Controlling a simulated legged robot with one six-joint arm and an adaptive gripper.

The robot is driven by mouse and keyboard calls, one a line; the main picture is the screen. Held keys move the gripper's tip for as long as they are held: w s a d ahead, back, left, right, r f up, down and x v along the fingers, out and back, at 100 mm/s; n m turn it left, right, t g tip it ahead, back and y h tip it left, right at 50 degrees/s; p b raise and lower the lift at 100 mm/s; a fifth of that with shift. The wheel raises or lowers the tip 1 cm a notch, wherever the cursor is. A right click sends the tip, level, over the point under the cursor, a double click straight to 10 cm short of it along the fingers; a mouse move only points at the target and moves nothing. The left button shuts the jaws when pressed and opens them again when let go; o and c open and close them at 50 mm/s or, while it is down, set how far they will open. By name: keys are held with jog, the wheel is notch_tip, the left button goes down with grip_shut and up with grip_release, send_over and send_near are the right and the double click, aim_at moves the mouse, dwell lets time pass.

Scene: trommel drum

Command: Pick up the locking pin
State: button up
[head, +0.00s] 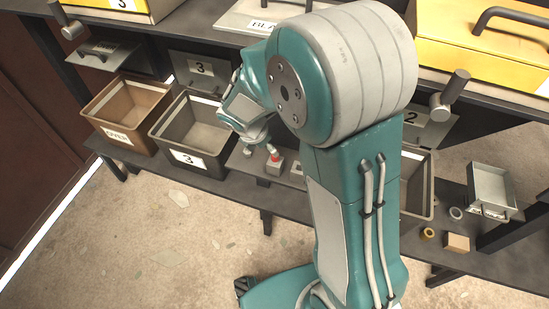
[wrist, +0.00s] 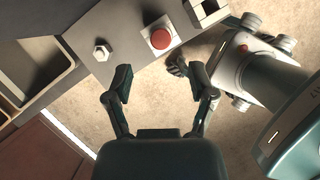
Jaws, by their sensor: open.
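I cannot clearly make out a locking pin in either view. A small pale knob with a hexagonal head (wrist: 101,50) stands on the grey shelf in the wrist view, and I cannot tell whether it is the pin. In the head view it shows small beside my wrist (head: 248,152). My gripper (wrist: 165,84) is open and empty, its two fingers apart over the floor by the shelf's edge. The knob lies beyond the left finger, apart from it.
A red button on a grey box (head: 275,164) sits beside the knob, with a pale bracket (wrist: 207,10) beyond it. Bin 3 (head: 163,137) and a brown bin (head: 101,135) stand left. A metal tray (head: 492,190), a ring (head: 428,233) and a block (head: 457,243) are right.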

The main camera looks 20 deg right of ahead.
aim_at(275, 161)
jog(key=x, duration=0.7)
grip_shut()
